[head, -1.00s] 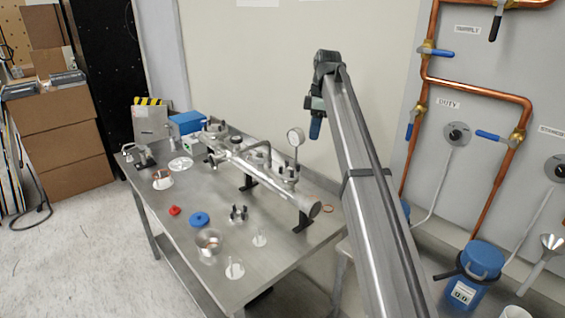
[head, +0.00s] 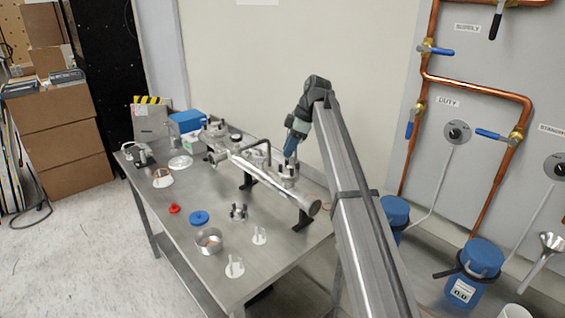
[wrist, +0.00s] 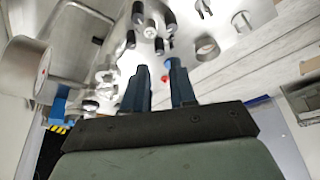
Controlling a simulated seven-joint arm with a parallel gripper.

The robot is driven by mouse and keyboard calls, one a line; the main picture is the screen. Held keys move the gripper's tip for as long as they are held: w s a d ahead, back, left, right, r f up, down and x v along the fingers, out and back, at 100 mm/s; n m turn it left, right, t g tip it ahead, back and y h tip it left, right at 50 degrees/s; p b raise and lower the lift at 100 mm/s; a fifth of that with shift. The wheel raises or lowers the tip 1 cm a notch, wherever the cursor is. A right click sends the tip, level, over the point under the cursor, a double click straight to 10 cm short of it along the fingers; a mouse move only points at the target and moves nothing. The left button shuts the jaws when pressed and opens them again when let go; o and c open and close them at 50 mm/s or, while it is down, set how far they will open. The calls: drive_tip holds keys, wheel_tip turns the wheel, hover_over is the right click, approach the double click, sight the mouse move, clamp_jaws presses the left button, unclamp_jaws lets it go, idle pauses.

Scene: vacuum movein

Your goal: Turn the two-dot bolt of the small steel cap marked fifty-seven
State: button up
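A long steel tube assembly (head: 260,172) lies on the steel table and bears several caps with dark-tipped bolts. One small steel cap (head: 286,171) sits near its right end, just under my gripper (head: 290,155), which points down. In the wrist view, a steel part with several black-tipped bolts (wrist: 150,32) lies beyond the tips of my gripper (wrist: 158,70). Its two blue fingers stand apart, and I see nothing held between them. I cannot read a fifty-seven mark or make out two dots on any bolt. Finger contact with a bolt is not clear.
A round gauge (wrist: 22,68) stands close at left in the wrist view. A loose studded cap (head: 239,212), a blue disc (head: 199,217), a red part (head: 174,208), a steel ring (head: 208,241) and white holders (head: 234,267) lie on the table (head: 270,268). Its front right is clear.

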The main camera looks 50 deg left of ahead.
sight(281, 168)
drive_tip(key=shift+x, duration=2.95)
clamp_jaws()
